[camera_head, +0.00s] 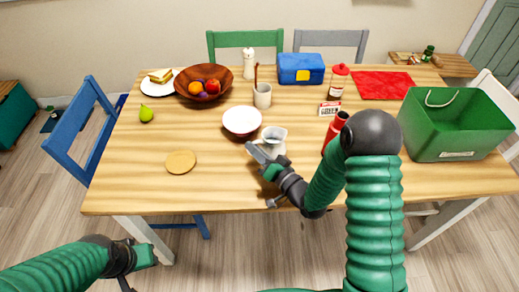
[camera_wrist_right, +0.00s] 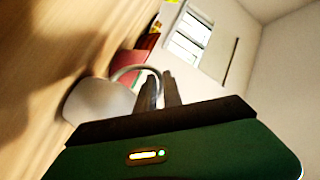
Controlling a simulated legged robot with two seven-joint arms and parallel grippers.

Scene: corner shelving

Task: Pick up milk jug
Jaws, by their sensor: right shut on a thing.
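The milk jug (camera_head: 275,135) is a small white-grey jug on the wooden table, just right of and in front of the white bowl (camera_head: 242,121). My right gripper (camera_head: 262,157) is at the jug's near side. In the right wrist view, its fingers (camera_wrist_right: 160,92) are shut on the curved handle of the jug (camera_wrist_right: 98,101). Whether the jug touches the table is hard to tell. My left gripper (camera_head: 140,262) is low at the lower left, off the table's front edge and away from the jug; its fingers are not clear.
A round tan coaster (camera_head: 180,162) lies left of the jug. A cup with a stick (camera_head: 262,95) stands behind it, and a red bottle (camera_head: 334,130) to its right. A green bin (camera_head: 455,125) stands at the table's right.

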